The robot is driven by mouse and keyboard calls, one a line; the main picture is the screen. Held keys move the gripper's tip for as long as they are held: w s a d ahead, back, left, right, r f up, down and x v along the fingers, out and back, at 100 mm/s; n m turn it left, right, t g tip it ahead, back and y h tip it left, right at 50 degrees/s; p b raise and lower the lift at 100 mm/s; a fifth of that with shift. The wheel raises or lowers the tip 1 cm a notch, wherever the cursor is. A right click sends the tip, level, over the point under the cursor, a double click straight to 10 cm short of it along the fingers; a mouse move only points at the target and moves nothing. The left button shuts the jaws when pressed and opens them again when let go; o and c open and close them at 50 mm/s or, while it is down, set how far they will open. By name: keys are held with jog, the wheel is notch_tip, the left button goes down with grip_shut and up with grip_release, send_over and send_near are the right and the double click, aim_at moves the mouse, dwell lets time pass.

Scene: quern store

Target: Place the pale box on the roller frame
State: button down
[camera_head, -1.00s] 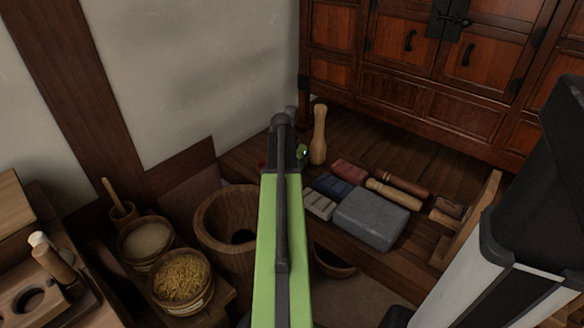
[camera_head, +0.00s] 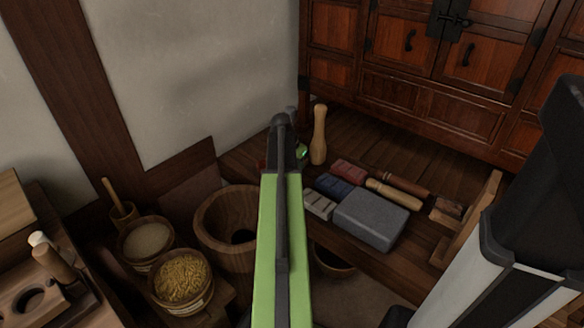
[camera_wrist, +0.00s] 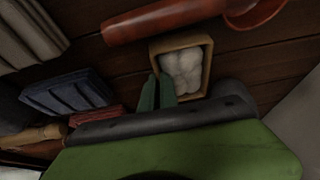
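In the wrist view a small pale wooden box (camera_wrist: 181,43) holds round white lumps. It sits on dark boards just beyond my gripper (camera_wrist: 158,76), and in the head view I cannot make it out. My gripper's two green fingers reach the box's near left corner, with a narrow gap between them. I cannot tell whether they grip its wall. In the head view my arm hides most of the gripper (camera_head: 302,154). No roller frame is clearly identifiable; an upright wooden frame-like piece (camera_head: 474,225) stands at the right of the platform.
Beside the gripper lie a red block (camera_head: 349,171), a blue block (camera_head: 331,186), a grooved pale block (camera_head: 319,205), a grey slab (camera_head: 372,219) and wooden rods (camera_head: 394,194). A wooden pestle (camera_head: 318,135) stands behind. A cabinet (camera_head: 420,85) closes the back; tubs (camera_head: 215,215) stand at left.

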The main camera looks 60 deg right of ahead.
dwell(0.3)
notch_tip(320, 180, up, 29)
jog(key=p, duration=2.8)
jog(key=shift+f+p, duration=0.2)
jog(key=shift+p, duration=0.1)
notch_tip(320, 180, up, 13)
jog(key=p, duration=1.3)
notch_tip(320, 180, down, 14)
jog(key=b, duration=1.3)
jog(key=shift+s+r, duration=0.25)
jog(key=shift+s, duration=0.05)
jog(key=shift+r, duration=0.1)
